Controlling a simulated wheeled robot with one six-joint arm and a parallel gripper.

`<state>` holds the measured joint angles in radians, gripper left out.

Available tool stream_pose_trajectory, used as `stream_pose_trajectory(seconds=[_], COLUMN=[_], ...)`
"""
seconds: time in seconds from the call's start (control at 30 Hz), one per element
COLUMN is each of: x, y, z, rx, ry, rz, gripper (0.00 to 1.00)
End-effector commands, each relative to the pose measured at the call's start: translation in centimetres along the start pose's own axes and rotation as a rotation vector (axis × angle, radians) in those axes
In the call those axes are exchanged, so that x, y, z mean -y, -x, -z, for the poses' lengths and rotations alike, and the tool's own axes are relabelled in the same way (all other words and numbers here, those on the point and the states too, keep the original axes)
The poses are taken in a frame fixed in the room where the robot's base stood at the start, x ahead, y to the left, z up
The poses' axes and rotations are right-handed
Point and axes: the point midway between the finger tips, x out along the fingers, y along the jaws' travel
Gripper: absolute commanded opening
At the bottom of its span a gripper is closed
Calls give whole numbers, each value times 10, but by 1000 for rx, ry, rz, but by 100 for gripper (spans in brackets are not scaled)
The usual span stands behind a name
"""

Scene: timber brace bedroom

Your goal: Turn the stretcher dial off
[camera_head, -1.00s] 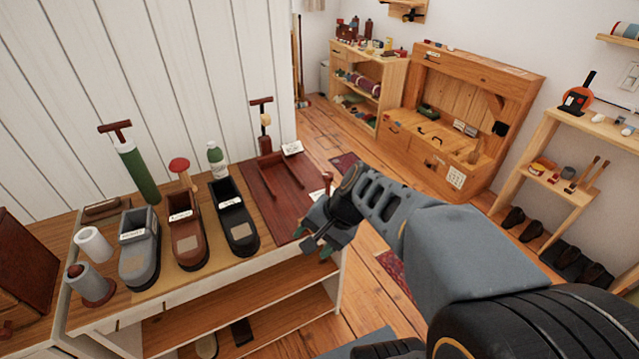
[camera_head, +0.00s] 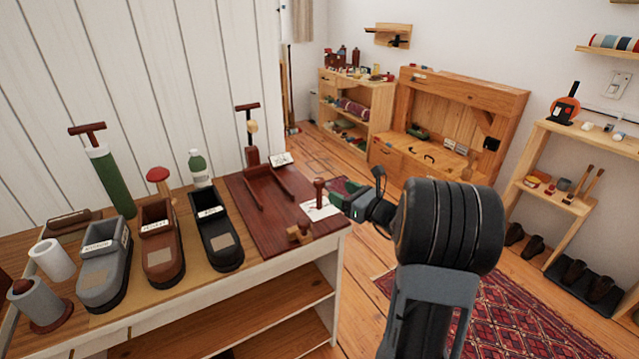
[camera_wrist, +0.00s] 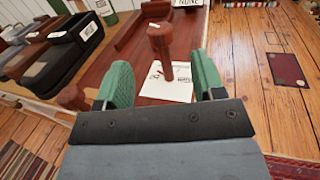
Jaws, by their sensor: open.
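The dark red board (camera_head: 262,220) lies on the bench top. On its right part stand an upright red-brown peg with a round head (camera_head: 319,190) beside a white card (camera_head: 321,210), and a lighter wooden knob (camera_head: 299,234) near the front edge. I cannot tell which is the stretcher dial. My gripper (camera_head: 347,199), with green fingers, is just right of the peg. In the wrist view my gripper (camera_wrist: 162,82) is open and empty; the peg (camera_wrist: 160,46) and card (camera_wrist: 166,84) show between and beyond the fingers. A round red-brown knob (camera_wrist: 72,97) is left of the left finger.
Grey, brown and black shoe-shaped holders (camera_head: 105,265) stand left of the board. A green cylinder with a T-handle (camera_head: 112,180) and a small bottle (camera_head: 199,168) are behind them. Open floor and a patterned rug (camera_head: 500,315) lie right of the bench.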

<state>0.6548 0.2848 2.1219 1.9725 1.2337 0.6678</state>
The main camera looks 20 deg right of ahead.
Motion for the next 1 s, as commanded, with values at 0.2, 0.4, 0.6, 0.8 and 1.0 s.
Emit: stream_pose_trajectory(seconds=[0.2, 0.4, 0.6, 0.8, 1.0], x=[-2, -1, -1, -1, -1], y=[-44, -72, -87, -92, -92], z=[0, 1, 1, 0, 0], rx=[-1, -2, -2, -2, -2], ry=[2, 2, 2, 3, 3], rz=[-4, -3, -2, -2, -2], gripper=[63, 63, 63, 63, 63])
